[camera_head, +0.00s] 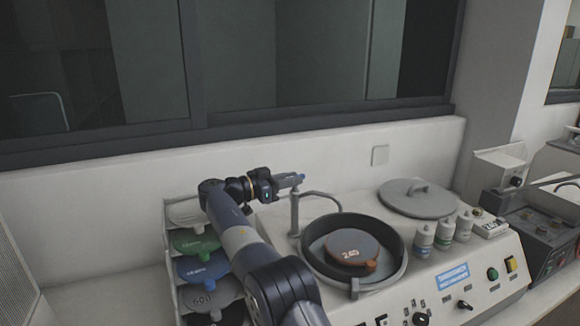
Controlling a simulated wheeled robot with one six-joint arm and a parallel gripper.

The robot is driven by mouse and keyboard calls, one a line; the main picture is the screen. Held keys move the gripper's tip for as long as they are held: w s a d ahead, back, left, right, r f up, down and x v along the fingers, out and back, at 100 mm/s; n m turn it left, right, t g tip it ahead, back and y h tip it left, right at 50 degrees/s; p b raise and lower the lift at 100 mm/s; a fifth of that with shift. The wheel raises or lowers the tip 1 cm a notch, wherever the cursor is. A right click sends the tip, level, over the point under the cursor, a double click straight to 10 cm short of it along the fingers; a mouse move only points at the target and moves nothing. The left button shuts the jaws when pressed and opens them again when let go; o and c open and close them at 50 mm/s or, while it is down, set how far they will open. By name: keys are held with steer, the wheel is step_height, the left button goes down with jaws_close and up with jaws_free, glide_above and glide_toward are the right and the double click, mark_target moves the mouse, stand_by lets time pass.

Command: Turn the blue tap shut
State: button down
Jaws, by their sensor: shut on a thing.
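The blue tap (300,177) is a small blue piece at the top of a grey upright pipe (294,212). A curved spout runs from the pipe to the right, over the back of the round bowl. My gripper (289,181) is at the top of this pipe, coming in from the left, and is shut on the blue tap. Its jaws hide most of the tap, so I cannot tell how far it is turned. No water shows at the spout.
A grey lid (418,198) and several small bottles stand to the right. A rack of coloured discs (199,269) stands left of my arm. A wall and window ledge rise behind.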

steer(key=shift+w+m+g+h+p, duration=0.1)
steer(key=shift+m+g+h+p, duration=0.35)
steer(key=shift+p, duration=1.2)
steer(key=shift+g, duration=0.25)
steer(key=c, duration=1.5)
jaws_free()
steer(key=shift+f+y+b, duration=0.2)
steer(key=shift+y+b, duration=0.05)
steer(key=shift+b, duration=0.9)
steer(key=n+t+b, duration=0.1)
steer(key=t+b, duration=0.1)
steer(key=b, duration=0.2)
steer(key=shift+f+y, duration=0.1)
steer(key=shift+y, duration=0.2)
steer(key=b, duration=0.2)
steer(key=n+t+y+b, duration=0.1)
steer(key=b, duration=0.1)
steer(key=shift+s+n+t, duration=0.2)
steer(key=shift+n+t, duration=0.05)
steer(key=shift+t, duration=0.05)
